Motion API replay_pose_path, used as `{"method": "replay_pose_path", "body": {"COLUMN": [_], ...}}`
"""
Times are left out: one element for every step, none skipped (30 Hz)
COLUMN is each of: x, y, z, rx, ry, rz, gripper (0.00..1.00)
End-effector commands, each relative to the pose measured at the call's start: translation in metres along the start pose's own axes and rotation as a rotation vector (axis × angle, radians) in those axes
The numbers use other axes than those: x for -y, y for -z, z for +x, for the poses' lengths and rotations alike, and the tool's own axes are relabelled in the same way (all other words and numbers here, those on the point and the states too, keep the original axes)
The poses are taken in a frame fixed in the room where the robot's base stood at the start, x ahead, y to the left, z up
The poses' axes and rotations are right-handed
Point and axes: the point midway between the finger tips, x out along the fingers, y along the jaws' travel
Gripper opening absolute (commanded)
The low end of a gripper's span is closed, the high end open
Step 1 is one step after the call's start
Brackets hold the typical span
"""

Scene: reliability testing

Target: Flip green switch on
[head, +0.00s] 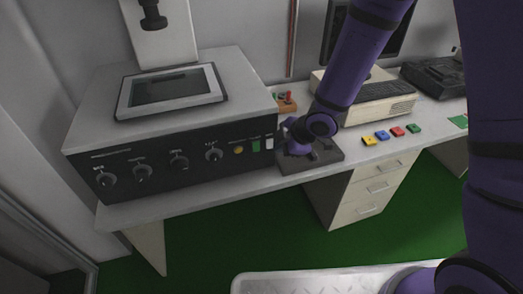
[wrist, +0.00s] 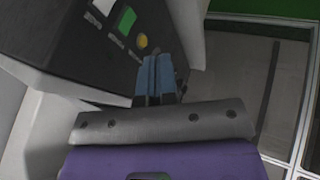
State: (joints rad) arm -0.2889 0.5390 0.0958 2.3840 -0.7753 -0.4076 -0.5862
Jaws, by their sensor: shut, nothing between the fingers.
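The green switch (head: 256,145) is on the dark front panel of the grey machine (head: 165,160), between a round yellow button (head: 238,150) and a white switch (head: 269,143). In the wrist view, the green switch (wrist: 126,20) is at the upper left, above the yellow button (wrist: 142,41) in the picture. My gripper (wrist: 155,60) is shut and empty. Its blue fingertips are close to the panel, just below the yellow button in the picture and apart from the green switch. I cannot tell whether they touch the panel. In the head view, the fingers are hard to make out.
Several dark knobs (head: 179,160) line the panel to the left. A dark base plate (head: 312,158) lies on the desk beneath my wrist. Coloured blocks (head: 397,131) and a beige computer (head: 365,97) are to the right.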

Motion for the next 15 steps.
{"method": "replay_pose_path", "body": {"x": [0.0, 0.0, 0.0, 0.0, 0.0, 0.0, 0.0, 0.001, 0.0, 0.001, 0.001, 0.001, 0.001, 0.001, 0.001], "y": [0.0, 0.0, 0.0, 0.0, 0.0, 0.0, 0.0, 0.0, 0.0, 0.0, 0.0, 0.0, 0.0, 0.001, 0.0], "z": [0.0, 0.0, 0.001, 0.002, 0.004, 0.007, 0.009, 0.013, 0.018, 0.021, 0.026, 0.032, 0.037, 0.042, 0.048], "rx": [0.0, 0.0, 0.0, 0.0, -0.001, -0.001, -0.001, 0.0, 0.0, 0.0, 0.001, 0.0, -0.001, -0.001, 0.0], "ry": [0.0, 0.0, 0.0, 0.001, 0.001, 0.001, 0.002, 0.003, 0.003, 0.003, 0.003, 0.004, 0.003, 0.003, 0.003], "rz": [0.0, 0.0, 0.0, 0.0, 0.0, 0.0, 0.0, 0.0, -0.001, -0.001, -0.001, -0.001, -0.001, -0.001, -0.001], "gripper": [0.0, 0.0, 0.0, 0.0, 0.0, 0.0, 0.0, 0.0, 0.0, 0.0, 0.0, 0.0, 0.0, 0.0, 0.0]}}
